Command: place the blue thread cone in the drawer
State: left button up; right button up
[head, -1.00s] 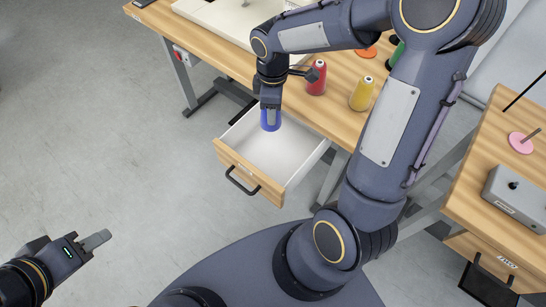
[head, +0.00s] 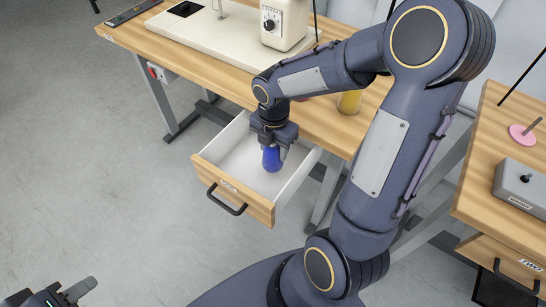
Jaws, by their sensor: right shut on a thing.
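The blue thread cone (head: 272,160) is upright between the fingers of my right gripper (head: 274,152), which is shut on it. It is seen against the inside of the open drawer (head: 215,178), towards the right side. I cannot tell whether its base touches the drawer floor. The drawer is pulled out from under the wooden table and its white inside looks otherwise empty; my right gripper hides part of it. My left gripper (head: 80,289) is at the bottom left, far from the drawer, and its finger opening cannot be made out.
A sewing machine (head: 285,22) stands on the wooden table (head: 215,73). A yellow cone (head: 350,102) is on the table behind my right arm. On the right, another table (head: 485,165) holds a grey box (head: 522,187) and a pink disc with a peg (head: 522,134). Floor left of the drawer is clear.

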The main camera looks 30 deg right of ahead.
aim_at(274, 155)
jog(key=shift+f+b, duration=0.5)
jog(key=shift+f, duration=1.25)
jog(key=shift+f, duration=0.15)
jog(key=o, duration=1.1)
jog(key=shift+c, duration=0.2)
